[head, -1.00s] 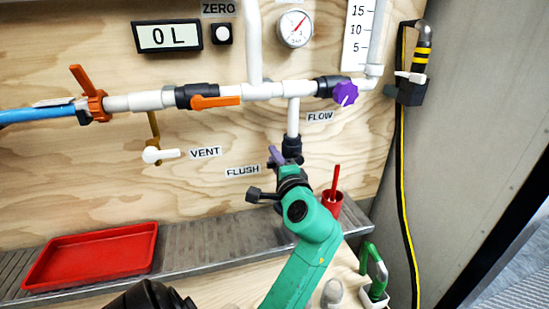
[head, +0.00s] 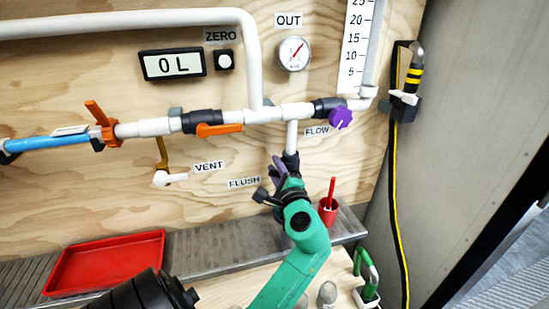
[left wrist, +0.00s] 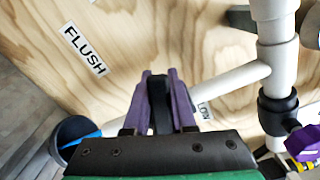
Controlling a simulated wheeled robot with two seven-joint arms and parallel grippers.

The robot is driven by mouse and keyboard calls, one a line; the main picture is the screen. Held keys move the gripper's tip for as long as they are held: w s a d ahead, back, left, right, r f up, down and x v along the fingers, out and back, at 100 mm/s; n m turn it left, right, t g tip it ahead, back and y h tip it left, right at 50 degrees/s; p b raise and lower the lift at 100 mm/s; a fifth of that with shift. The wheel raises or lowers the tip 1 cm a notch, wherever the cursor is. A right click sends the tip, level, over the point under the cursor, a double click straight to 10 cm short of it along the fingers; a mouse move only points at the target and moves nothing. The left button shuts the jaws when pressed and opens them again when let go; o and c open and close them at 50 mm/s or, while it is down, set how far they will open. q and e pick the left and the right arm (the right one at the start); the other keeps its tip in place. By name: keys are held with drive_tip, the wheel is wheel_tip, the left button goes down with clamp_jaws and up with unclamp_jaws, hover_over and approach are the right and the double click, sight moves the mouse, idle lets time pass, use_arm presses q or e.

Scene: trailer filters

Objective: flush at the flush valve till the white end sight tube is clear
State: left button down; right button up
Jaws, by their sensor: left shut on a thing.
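The flush valve's black fitting (head: 291,159) hangs below the white branch pipe (head: 292,135), beside the FLUSH label (head: 243,183). My left gripper (head: 278,170), with purple fingers on a green arm, is at this valve. In the left wrist view its fingers (left wrist: 160,100) are shut on a narrow black part (left wrist: 158,92), seemingly the flush valve's handle. The arm hides most of the valve body. An upright pale tube (head: 374,50) stands beside the number scale (head: 354,40); its contents cannot be told.
A red tray (head: 105,262) and red cup (head: 328,212) stand on the grey ledge. The purple flow knob (head: 340,118), orange lever (head: 218,130) and vent valve (head: 170,178) are close by. The display (head: 172,64) reads 0 L. A round dark container (left wrist: 75,135) shows in the left wrist view.

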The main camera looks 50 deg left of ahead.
use_arm(q)
drive_tip(key=shift+w+d+r+m+p, duration=0.15)
drive_tip(key=shift+r+m+p, duration=0.2)
drive_tip(key=shift+m+p, duration=0.4)
drive_tip(key=shift+w+r+m+p, duration=0.15)
drive_tip(key=shift+r+m+p, duration=0.3)
drive_tip(key=shift+p, duration=0.5)
use_arm(e)
drive_tip(key=shift+r, duration=2.3)
use_arm(q)
drive_tip(key=shift+f, duration=0.15)
drive_tip(key=c, duration=0.7)
unclamp_jaws()
drive_tip(key=shift+f, duration=0.1)
drive_tip(key=shift+c, duration=0.2)
drive_tip(key=b+v, duration=0.2)
drive_tip(key=v, duration=1.2)
drive_tip(key=shift+s+d, duration=0.15)
use_arm(e)
wheel_tip(320, 180, down, 2)
drive_tip(key=shift+d+f, duration=0.1)
drive_tip(key=shift+f, duration=0.15)
